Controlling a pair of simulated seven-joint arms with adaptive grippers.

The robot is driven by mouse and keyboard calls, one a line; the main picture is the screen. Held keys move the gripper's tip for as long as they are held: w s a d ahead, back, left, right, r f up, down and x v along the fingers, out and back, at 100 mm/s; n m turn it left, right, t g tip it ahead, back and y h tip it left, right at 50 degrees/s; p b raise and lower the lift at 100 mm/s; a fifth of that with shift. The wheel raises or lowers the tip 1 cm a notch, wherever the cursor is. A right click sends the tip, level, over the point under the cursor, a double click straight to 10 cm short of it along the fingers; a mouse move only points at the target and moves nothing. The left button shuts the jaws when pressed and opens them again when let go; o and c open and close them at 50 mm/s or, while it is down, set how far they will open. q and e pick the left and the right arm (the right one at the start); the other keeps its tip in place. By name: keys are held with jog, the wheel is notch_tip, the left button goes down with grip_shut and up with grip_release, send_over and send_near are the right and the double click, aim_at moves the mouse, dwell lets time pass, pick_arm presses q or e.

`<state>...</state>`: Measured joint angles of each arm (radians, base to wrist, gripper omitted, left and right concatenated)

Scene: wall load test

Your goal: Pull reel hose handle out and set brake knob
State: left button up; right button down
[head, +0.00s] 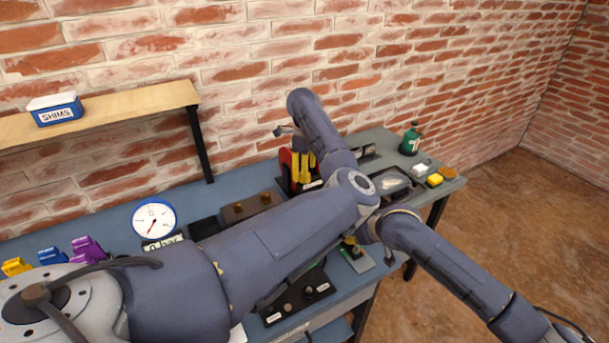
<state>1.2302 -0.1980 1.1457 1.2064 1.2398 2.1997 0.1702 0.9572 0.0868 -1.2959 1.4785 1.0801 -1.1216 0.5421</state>
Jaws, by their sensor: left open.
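A red rounded part with yellow upright pieces (298,166) stands on the bench near the wall, partly covered by my left arm; it may be the hose reel, but its handle cannot be told apart. My left gripper (283,130) shows only as a small grey piece beside the far end of the arm, just above the red part. It is open, apart from the red part as far as I can see. No brake knob can be made out for certain. My right arm enters from the lower right; its gripper is not visible.
The blue bench (240,182) runs along a brick wall. A shelf (130,105) holds a SHIMS box (55,109).

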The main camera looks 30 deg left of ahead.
pick_arm(q)
notch_tip(320, 180, up, 10)
dwell(0.5)
pick_arm(e)
jog(key=c, duration=1)
grip_release()
jog(key=shift+r, duration=4)
